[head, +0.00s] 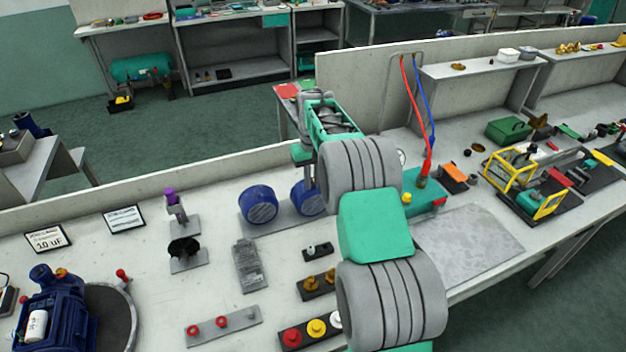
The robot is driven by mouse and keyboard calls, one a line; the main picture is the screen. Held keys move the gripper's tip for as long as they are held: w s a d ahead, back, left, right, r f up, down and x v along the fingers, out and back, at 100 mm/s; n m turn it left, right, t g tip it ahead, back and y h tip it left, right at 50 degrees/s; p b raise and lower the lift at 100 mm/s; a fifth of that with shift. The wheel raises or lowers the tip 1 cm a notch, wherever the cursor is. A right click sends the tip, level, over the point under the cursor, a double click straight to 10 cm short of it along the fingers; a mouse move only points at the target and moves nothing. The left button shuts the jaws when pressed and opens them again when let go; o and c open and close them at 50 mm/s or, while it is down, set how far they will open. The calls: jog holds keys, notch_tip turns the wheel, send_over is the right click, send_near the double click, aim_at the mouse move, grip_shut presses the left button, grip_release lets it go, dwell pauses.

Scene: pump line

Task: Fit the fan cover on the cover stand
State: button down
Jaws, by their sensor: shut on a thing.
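My gripper (308,178) points down near the middle of the bench, partly hidden behind my arm. It is shut on a blue, drum-shaped fan cover (306,198), whose right part my arm hides. A second blue cover (260,204) with a dark ribbed face sits just to the left. It is on a flat grey plate (285,223), which looks like the cover stand. The held cover is over or at the plate's right part. I cannot tell whether it touches the plate.
Left of the plate stand a holder with a purple-topped part (176,206) and one with a black fan-like part (184,250). A blue motor (55,310) is at lower left. Racks of small coloured parts (222,327) lie in front. A grey mat (468,240) at right is bare.

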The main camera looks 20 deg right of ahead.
jog(key=shift+w+p, duration=0.8)
jog(key=shift+w, duration=0.4)
jog(key=c, duration=1.3)
grip_release()
jog(key=shift+r+p, duration=2)
jog(key=shift+r, duration=1.05)
jog(key=shift+r, duration=0.1)
notch_tip(320, 180, up, 8)
jog(key=shift+f+b, duration=0.2)
jog(key=shift+b, duration=0.65)
